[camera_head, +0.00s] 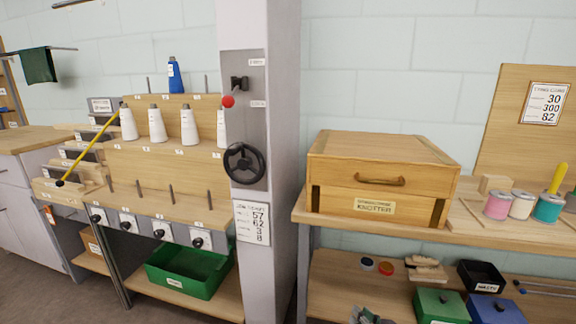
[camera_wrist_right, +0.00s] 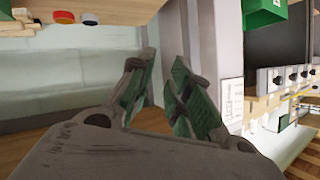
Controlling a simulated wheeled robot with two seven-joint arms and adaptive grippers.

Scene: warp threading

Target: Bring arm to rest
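My right gripper (camera_head: 368,316) shows only as a small grey-green part at the bottom edge of the head view, in front of the lower shelf. In the right wrist view the same gripper (camera_wrist_right: 165,62) has its two green-padded fingers apart, with nothing between them. The fingers touch nothing that I can see. My left gripper and arm are not in the head view.
A grey pillar (camera_head: 262,285) with a handwheel (camera_head: 244,163) stands mid-view. Right of it, a bench (camera_head: 475,235) bears a wooden knotter box (camera_head: 345,160). Its lower shelf (camera_head: 330,285) holds bins. Left, a rack (camera_head: 125,165) carries cones above a green crate (camera_head: 180,285).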

